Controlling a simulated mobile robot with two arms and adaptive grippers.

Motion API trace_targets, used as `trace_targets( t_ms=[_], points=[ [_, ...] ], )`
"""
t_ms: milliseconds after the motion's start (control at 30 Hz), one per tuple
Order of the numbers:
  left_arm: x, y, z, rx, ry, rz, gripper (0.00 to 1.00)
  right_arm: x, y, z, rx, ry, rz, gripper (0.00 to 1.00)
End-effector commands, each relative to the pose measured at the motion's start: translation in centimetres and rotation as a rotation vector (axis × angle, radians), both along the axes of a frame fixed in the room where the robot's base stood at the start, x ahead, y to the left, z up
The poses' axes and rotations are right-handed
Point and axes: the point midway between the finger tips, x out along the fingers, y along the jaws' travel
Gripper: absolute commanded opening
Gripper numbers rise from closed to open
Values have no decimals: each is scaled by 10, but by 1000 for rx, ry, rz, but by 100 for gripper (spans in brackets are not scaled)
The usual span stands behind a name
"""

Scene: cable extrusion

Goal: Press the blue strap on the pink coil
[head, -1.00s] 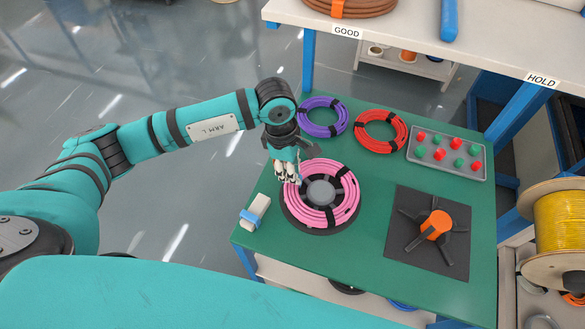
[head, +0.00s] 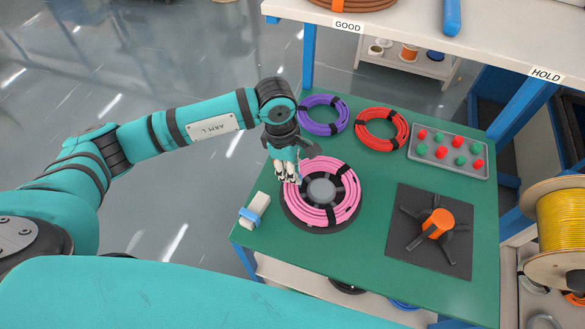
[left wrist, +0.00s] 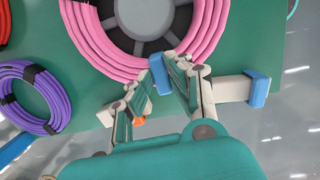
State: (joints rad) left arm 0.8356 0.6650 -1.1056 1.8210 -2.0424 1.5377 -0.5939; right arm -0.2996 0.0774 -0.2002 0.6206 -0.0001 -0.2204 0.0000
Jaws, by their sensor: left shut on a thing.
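The pink coil (head: 343,211) lies on a dark round holder with a grey hub, on the green table; black ties cross it. It also shows at the top of the left wrist view (left wrist: 92,38). My left gripper (head: 289,178) is at the coil's upper-left edge, pointing down. In the left wrist view, a small blue piece, apparently the blue strap (left wrist: 159,75), is between its fingertips, at the coil's outer edge. The fingers partly hide this piece, and I cannot tell if it touches the coil. My right gripper is not in view.
A white block with a blue band (head: 254,212) stands left of the coil. Purple (head: 322,115) and red (head: 381,130) coils lie behind, beside a grey tray (head: 448,152) of pegs. An orange-hubbed stand (head: 437,224) is at right.

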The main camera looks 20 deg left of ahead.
Motion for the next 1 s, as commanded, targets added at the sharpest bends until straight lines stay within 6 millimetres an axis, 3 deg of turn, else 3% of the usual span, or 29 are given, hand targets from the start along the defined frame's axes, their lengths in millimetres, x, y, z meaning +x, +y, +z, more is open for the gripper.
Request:
trace_targets(
  t_ms=[1000],
  points=[
    [-1,0,-4,1,3,0,0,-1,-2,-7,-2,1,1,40]
  ],
)
